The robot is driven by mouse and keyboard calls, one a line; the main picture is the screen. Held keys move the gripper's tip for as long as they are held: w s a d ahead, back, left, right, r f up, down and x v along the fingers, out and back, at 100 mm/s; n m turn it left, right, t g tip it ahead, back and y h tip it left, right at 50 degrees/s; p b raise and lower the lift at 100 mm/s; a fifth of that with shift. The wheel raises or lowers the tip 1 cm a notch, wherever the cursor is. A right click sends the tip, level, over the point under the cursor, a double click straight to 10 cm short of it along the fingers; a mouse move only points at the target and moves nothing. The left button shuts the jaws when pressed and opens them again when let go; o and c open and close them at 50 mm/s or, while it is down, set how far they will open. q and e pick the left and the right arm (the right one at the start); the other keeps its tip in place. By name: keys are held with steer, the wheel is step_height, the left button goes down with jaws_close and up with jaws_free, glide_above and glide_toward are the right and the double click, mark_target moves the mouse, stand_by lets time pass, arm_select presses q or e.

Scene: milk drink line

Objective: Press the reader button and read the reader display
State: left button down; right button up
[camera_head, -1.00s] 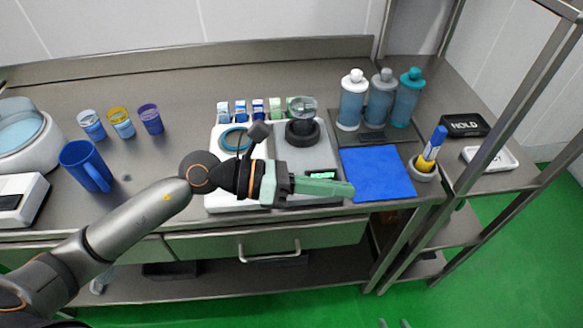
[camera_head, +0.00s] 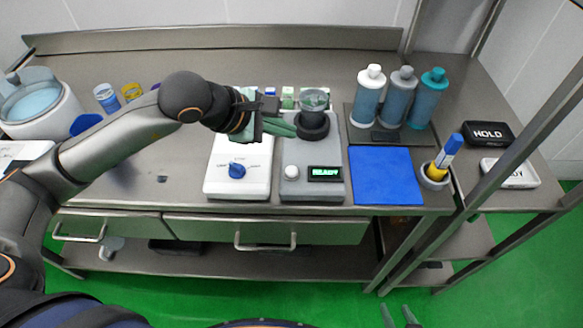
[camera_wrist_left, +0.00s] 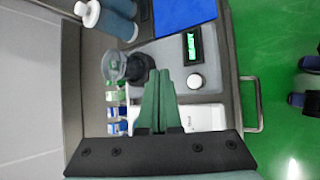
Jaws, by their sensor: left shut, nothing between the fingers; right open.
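The reader (camera_head: 328,150) is a grey box on the bench. Its round white button (camera_head: 291,172) is at the front left, and the dark display (camera_head: 325,173) beside it shows green text that looks like READY. A clear cup (camera_head: 313,98) sits on the reader's black round holder (camera_head: 313,125). My left gripper (camera_head: 292,128) is shut and empty, beside the holder and behind the button, apart from the button. In the left wrist view, the shut fingertips (camera_wrist_left: 160,74) point toward the reader, with the button (camera_wrist_left: 195,81) and display (camera_wrist_left: 192,46) uncovered. My right gripper (camera_head: 400,316) is open at the bottom edge.
A white device with a blue knob (camera_head: 237,170) stands left of the reader. A blue mat (camera_head: 375,178) lies right of it, with several bottles (camera_head: 368,95) behind. A marker (camera_head: 447,153) stands in a holder. HOLD (camera_head: 488,133) and READY (camera_head: 509,172) trays lie further right.

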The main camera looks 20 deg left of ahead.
arm_select(q)
steer(key=shift+f, duration=0.1)
steer(key=b, duration=0.5)
glide_above(286, 172)
step_height(286, 172, down, 8)
steer(key=shift+r, duration=0.15)
steer(key=shift+f+b, duration=0.4)
steer(key=shift+f, duration=0.15)
stand_by(0.6)
stand_by(0.7)
steer(key=shift+f+b, duration=0.35)
steer(key=shift+b, duration=0.35)
